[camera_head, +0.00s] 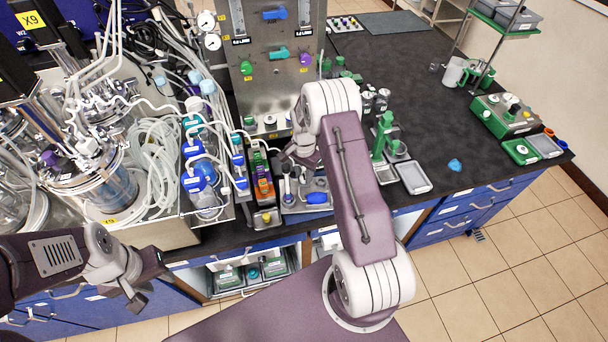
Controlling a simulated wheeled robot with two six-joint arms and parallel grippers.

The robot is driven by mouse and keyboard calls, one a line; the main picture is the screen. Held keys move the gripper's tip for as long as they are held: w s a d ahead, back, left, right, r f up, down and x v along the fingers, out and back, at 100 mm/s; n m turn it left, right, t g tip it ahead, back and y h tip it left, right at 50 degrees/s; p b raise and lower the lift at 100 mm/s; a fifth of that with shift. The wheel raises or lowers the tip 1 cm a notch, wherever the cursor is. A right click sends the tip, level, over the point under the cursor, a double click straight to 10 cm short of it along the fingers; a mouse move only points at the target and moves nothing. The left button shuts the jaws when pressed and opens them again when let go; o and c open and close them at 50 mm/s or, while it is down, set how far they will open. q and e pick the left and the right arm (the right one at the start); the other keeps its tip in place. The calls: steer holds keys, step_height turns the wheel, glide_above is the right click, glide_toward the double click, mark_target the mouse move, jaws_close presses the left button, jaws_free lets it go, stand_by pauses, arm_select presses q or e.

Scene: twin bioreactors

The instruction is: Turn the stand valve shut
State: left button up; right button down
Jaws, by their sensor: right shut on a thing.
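My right gripper (288,172) is at the small grey stand at the counter's front edge, just in front of the panel. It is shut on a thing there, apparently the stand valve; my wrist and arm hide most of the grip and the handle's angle. A blue round part (317,197) shows on the stand's base, right of the fingers. My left gripper (137,301) is low at the left, in front of the blue cabinets and away from the stand. Its fingers are too small and dark to tell whether they are open.
A steel panel (262,85) with gauges and coloured valves stands behind the gripper. Bottles with blue caps (203,172), tubing and glass reactors (100,180) crowd the left. The dark counter (400,75) has free room further right.

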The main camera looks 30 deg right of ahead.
mark_target(304, 177)
steer(key=shift+m, duration=0.5)
steer(key=c, duration=1.1)
jaws_free()
step_height(304, 177, up, 9)
steer(key=b, duration=0.1)
steer(key=shift+b, duration=0.3)
